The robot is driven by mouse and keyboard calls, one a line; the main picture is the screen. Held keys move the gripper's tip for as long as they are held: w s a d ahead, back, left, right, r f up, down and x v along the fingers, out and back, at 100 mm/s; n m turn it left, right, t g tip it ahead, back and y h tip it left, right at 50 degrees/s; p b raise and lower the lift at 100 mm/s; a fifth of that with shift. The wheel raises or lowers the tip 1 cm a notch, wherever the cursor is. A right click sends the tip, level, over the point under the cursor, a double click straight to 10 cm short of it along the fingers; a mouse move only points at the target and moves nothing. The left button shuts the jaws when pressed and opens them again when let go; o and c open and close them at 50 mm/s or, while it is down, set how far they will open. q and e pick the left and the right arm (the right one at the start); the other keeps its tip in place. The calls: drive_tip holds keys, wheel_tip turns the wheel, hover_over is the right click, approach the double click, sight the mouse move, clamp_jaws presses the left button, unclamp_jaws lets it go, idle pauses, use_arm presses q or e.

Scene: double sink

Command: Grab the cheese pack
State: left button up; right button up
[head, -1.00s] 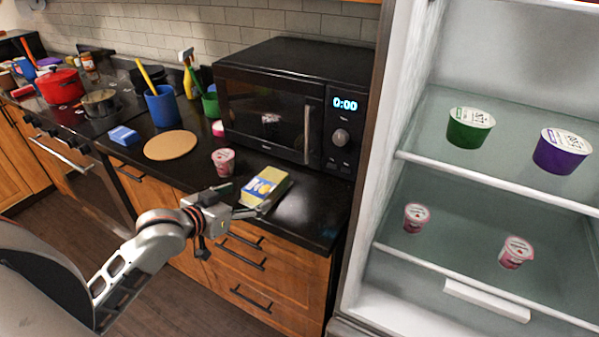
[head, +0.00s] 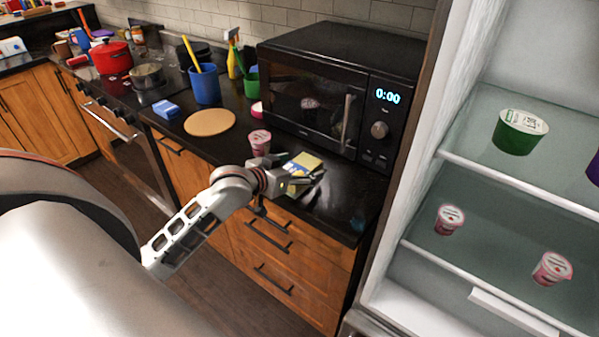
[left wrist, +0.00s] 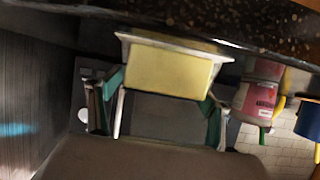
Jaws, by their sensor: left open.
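The cheese pack (head: 306,160), a yellow box with a blue and white label, is on the dark counter near its front edge, before the microwave. My left gripper (head: 300,176) is at the pack and partly hides it in the head view. In the left wrist view the pack's yellow face (left wrist: 170,70) lies between the two spread fingers of my left gripper (left wrist: 162,108). The gripper is open; whether either finger touches the pack I cannot tell. My right gripper is not in view.
A pink yogurt cup (head: 260,142) stands just left of the pack; it also shows in the left wrist view (left wrist: 257,95). The microwave (head: 335,95) is behind. A round board (head: 210,122) lies further left. The open fridge (head: 410,180) stands at the right.

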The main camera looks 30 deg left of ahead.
use_arm(q)
drive_tip(key=c, duration=1.5)
drive_tip(key=shift+r, duration=0.15)
